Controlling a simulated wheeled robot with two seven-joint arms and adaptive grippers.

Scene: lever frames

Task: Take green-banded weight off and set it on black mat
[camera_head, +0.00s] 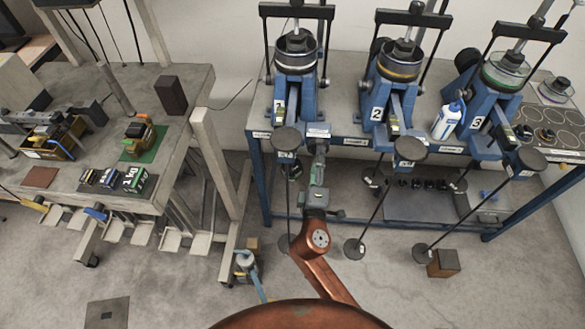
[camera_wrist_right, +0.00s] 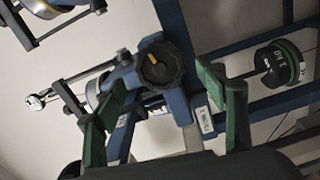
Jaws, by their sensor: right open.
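A black weight with a green band (camera_wrist_right: 285,63) hangs at the right of the right wrist view, beside my gripper and clear of its fingers. A small dark, green-edged shape (camera_head: 295,170) under frame 1 in the head view may be the same weight. My right gripper (camera_wrist_right: 150,85) is open and empty; its two green-black fingers stand either side of a black knob (camera_wrist_right: 161,66) on the blue frame, and I cannot tell whether they touch it. In the head view it is at frame 1 (camera_head: 318,165). A dark mat with ring outlines (camera_head: 541,123) lies at the bench's right end. My left gripper is not in view.
Blue lever frames 1, 2 (camera_head: 382,95) and 3 (camera_head: 487,100) stand along the bench. Hanger rods with round plates (camera_head: 409,150) reach down in front. A white bottle (camera_head: 446,122) stands between frames 2 and 3. A cluttered table (camera_head: 185,95) is at left.

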